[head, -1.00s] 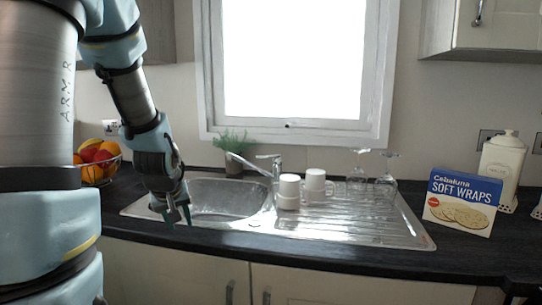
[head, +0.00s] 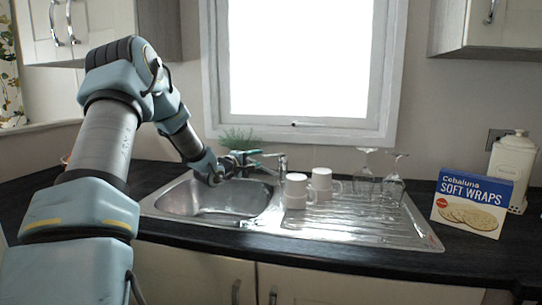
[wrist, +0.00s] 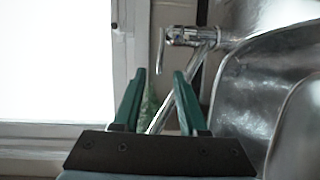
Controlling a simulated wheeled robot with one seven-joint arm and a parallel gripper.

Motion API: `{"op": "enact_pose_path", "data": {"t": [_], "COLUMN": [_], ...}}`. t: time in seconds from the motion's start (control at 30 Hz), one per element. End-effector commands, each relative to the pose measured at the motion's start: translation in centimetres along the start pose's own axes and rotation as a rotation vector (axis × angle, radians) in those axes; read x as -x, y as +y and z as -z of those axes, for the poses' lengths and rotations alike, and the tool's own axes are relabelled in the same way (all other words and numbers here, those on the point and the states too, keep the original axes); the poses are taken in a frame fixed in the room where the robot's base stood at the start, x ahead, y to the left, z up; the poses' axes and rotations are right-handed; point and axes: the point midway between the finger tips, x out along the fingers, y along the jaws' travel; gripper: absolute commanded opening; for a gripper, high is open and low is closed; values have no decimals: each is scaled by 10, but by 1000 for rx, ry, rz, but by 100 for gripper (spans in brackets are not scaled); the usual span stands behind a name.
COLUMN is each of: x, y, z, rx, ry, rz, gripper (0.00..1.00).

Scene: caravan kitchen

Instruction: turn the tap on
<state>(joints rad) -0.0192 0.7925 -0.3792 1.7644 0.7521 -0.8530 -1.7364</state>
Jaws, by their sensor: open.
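The chrome tap (head: 282,166) stands at the back of the sink, between the bowl and the mugs. In the wrist view the tap (wrist: 188,37) lies sideways, its thin lever (wrist: 161,52) hanging at the left end of its body. Its spout (wrist: 176,95) slants down between my finger lines. My gripper (head: 256,160) is open, its green fingers pointing right toward the tap from the left, over the bowl's back edge. In the wrist view my gripper (wrist: 160,75) has empty space at its tips, just short of the lever. I cannot tell how deep the spout lies.
The sink bowl (head: 215,198) is below my gripper. White mugs (head: 297,188) stand right of the tap, with upturned glasses (head: 392,180) beyond. A potted plant (head: 236,139) is behind my gripper. A wraps box (head: 470,203) and white jar (head: 512,160) stand far right.

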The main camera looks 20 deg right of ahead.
Motion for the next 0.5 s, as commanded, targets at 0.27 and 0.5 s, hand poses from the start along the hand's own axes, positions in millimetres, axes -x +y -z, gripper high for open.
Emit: {"op": "enact_pose_path", "data": {"t": [0.27,0.5], "x": [-50,-86], "y": [1,1], "z": [-1,0], "rx": [-3,-3], "ry": [-1,1], "rz": [3,3], "gripper": [42,42]}}
